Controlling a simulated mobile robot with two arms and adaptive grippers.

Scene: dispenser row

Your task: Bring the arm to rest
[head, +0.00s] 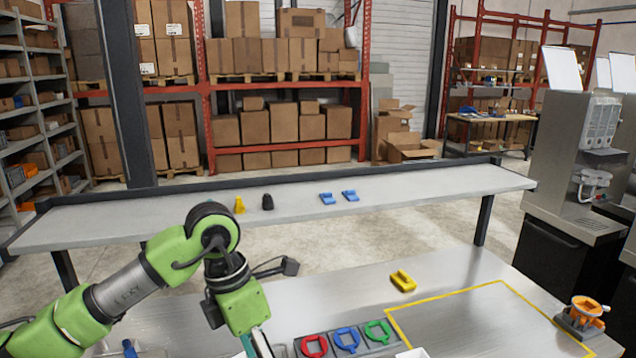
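My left arm (128,285) comes in from the lower left and bends at a green and black joint. Its wrist (240,308) points down over the near metal table, and the end of the arm runs out at the bottom edge. The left gripper's fingers do not show, so I cannot see whether they hold anything. My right arm and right gripper are not in view.
The near metal table (450,325) bears a yellow block (403,281), red (314,346), blue (347,339) and green (377,331) rings, and an orange device (582,314). A long grey shelf (430,182) stands behind. A dispenser machine (582,150) stands at right.

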